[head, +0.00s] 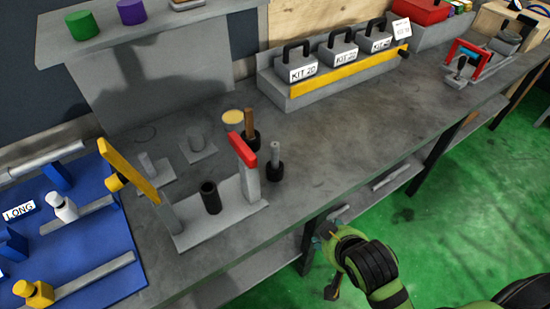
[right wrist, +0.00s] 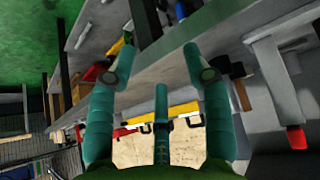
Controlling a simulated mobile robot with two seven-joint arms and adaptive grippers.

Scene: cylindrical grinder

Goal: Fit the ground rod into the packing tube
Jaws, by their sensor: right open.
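A black open-topped tube (head: 211,198), which looks like the packing tube, stands upright on a grey base plate (head: 240,218) between a yellow-topped post (head: 127,170) and a red-capped post (head: 243,150). A grey rod (head: 275,153) stands upright in a black holder (head: 274,172) right of the plate. A brown rod (head: 249,122) stands in another black holder behind it. I cannot tell which is the ground rod. My right gripper (head: 334,227) is off the bench's front edge, apart from both rods. In the right wrist view its fingers (right wrist: 155,68) are spread and empty. My left gripper is out of view.
A grey rack with kit weights (head: 303,70) and a yellow strip stands at the back. A blue board (head: 75,245) with several fixtures lies at left. A shelf (head: 140,30) overhangs the back left. The bench right of the rods (head: 350,130) is clear.

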